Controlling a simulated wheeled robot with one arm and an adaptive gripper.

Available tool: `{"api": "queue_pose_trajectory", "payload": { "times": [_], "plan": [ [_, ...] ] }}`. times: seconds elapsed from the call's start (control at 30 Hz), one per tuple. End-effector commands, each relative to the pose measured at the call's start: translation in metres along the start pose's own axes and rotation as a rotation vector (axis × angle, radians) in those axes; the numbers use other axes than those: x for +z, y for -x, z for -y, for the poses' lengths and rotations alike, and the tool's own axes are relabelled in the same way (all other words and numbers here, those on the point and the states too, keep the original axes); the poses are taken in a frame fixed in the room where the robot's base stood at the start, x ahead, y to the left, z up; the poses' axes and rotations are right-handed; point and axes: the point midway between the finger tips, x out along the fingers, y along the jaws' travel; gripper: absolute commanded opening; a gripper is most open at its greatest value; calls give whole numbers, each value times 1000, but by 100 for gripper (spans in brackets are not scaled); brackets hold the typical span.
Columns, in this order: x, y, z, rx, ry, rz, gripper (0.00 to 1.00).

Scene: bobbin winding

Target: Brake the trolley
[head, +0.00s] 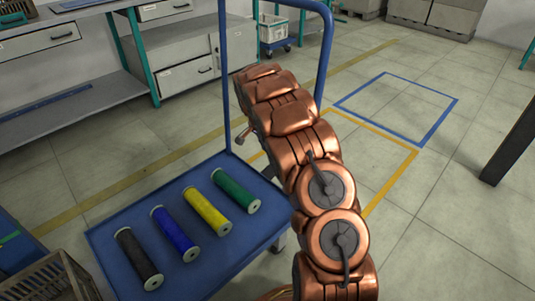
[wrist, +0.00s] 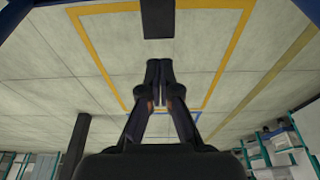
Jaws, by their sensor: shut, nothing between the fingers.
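The blue trolley (head: 225,262) stands in the lower middle of the head view, with a tall blue push handle (head: 225,90) at its far end. My copper arm crosses in front of its right side and hides part of the deck and handle. In the wrist view my gripper (wrist: 159,68) is shut and empty, with its fingertips together over the floor. A dark block (wrist: 158,18) shows just beyond the fingertips, apart from them in the picture; I cannot tell whether it is the brake pedal. My fingers are not clear in the head view.
Black, blue, yellow and green bobbins (head: 233,190) lie on the deck. A crate (head: 50,281) stands at lower left, a workbench with drawers (head: 185,75) behind. A dark post (head: 510,145) stands at right. Floor within the yellow (head: 390,180) and blue (head: 440,122) outlines is largely clear.

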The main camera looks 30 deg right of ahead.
Motion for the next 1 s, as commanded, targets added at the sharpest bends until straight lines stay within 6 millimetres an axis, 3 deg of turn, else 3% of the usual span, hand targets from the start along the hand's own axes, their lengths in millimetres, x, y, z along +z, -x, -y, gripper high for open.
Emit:
{"api": "queue_pose_trajectory", "payload": {
  "times": [0.6,0.8,1.0],
  "plan": [
    [1,-107,-1,3,1,1,0],
    [0,-124,-1,1,0,1,0],
    [0,-128,0,1,0,1,0]
  ]
}}
